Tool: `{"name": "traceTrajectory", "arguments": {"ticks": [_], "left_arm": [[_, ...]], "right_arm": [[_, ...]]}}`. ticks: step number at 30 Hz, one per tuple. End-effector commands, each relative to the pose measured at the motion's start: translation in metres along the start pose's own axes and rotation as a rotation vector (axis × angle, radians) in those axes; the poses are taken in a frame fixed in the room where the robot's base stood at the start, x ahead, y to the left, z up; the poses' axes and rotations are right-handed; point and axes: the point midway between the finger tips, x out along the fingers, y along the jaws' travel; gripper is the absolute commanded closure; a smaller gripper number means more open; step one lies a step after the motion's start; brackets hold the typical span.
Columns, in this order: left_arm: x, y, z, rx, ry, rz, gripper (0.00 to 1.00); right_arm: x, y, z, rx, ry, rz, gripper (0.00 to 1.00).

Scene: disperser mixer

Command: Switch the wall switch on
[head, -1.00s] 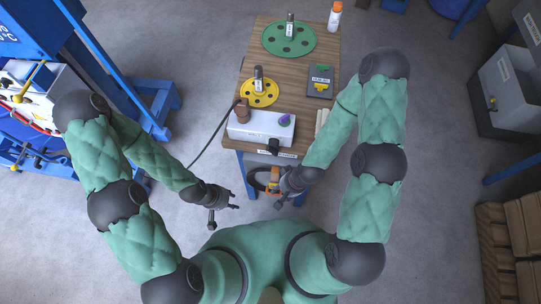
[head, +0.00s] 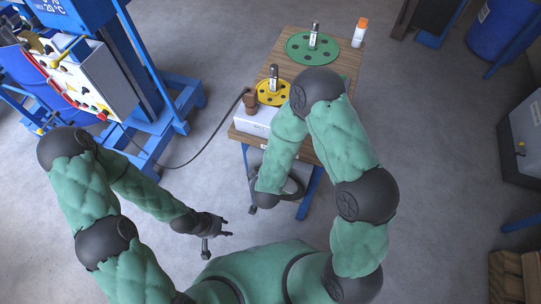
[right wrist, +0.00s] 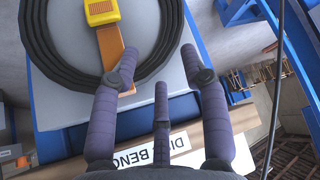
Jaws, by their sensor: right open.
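I cannot pick out a wall switch for certain. In the head view my right arm hides this gripper. My left gripper (head: 222,234) is open and empty above the floor, left of the table.
A wooden-topped table (head: 344,67) holds a green disc (head: 300,50), a yellow disc (head: 265,97) and a white box (head: 250,122). An orange-capped bottle (head: 359,35) stands at its far corner. A blue-framed machine (head: 150,90) stands left. Open floor lies between.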

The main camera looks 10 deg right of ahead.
Motion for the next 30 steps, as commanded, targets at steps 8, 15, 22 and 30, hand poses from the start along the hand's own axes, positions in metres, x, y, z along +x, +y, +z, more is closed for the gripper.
{"name": "traceTrajectory", "arguments": {"ticks": [8,15,22,30], "left_arm": [[0.031,-0.011,-0.001,0.0,0.0,0.0,0.6],[0.054,-0.019,-0.002,0.0,0.0,0.0,0.6],[0.065,-0.023,-0.002,0.0,0.0,0.0,0.6],[0.069,-0.024,-0.003,0.0,0.0,0.0,0.6]], "right_arm": [[-0.03,-0.013,-0.041,-0.187,0.326,0.258,0.55],[-0.095,-0.012,-0.045,-0.336,0.554,0.578,0.55],[-0.141,-0.006,-0.031,-0.408,0.636,0.786,0.55],[-0.144,0.002,-0.034,-0.417,0.64,0.829,0.55]]}}
